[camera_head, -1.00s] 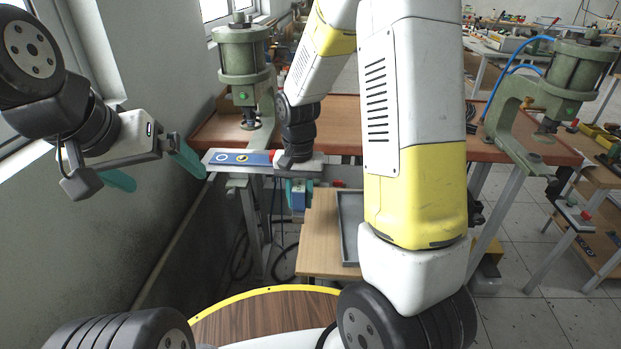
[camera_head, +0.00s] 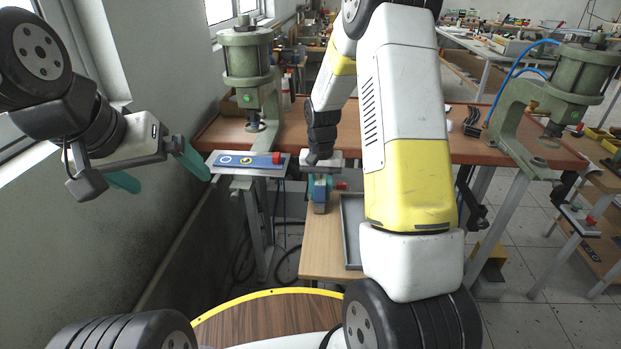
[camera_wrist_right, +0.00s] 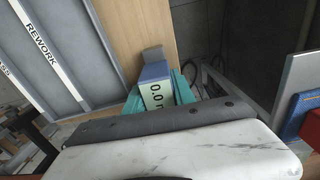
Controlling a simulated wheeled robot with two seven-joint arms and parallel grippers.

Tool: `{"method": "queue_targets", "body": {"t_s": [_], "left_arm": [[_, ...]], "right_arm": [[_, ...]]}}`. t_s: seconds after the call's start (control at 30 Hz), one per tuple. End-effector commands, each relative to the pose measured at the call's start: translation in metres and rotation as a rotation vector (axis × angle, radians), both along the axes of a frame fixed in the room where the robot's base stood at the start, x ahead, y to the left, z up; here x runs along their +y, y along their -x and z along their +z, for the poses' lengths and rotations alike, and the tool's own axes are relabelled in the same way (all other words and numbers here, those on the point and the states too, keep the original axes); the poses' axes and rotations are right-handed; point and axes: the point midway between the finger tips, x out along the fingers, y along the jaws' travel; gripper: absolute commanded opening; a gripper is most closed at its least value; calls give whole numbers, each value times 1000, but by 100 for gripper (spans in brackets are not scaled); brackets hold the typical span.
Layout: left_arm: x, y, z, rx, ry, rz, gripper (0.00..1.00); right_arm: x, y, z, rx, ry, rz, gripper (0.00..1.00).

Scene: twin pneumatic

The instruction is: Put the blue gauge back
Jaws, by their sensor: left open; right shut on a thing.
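The blue gauge (camera_head: 320,193) is in my right gripper (camera_head: 320,187), over the back left part of the wooden shelf; I cannot tell whether it touches the shelf.
A grey tray (camera_head: 350,250) lies on the wooden shelf (camera_head: 318,258); its labels include "REWORK" in the wrist view. A panel with a blue plate (camera_head: 236,161) and red end stands left of the gauge. Green presses stand on the bench at left (camera_head: 247,60) and right (camera_head: 571,75).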

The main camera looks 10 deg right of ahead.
Motion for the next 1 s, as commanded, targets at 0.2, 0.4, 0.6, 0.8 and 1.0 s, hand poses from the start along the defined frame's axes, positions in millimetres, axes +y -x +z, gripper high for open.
{"method": "queue_targets", "body": {"t_s": [0.2, 0.4, 0.6, 0.8, 1.0], "left_arm": [[0, 0, 0, 0, 0, 0, 100], [0, 0, 0, 0, 0, 0, 100], [0, 0, 0, 0, 0, 0, 100], [0, 0, 0, 0, 0, 0, 100], [0, 0, 0, 0, 0, 0, 100]], "right_arm": [[0, 0, -2, 0, 0, 0, 0], [0, 0, -2, -1, 0, 0, 53], [0, 0, -2, -1, 0, 0, 53], [0, -1, 11, -4, 0, 0, 53], [0, -2, 52, -6, 1, 1, 53]]}}
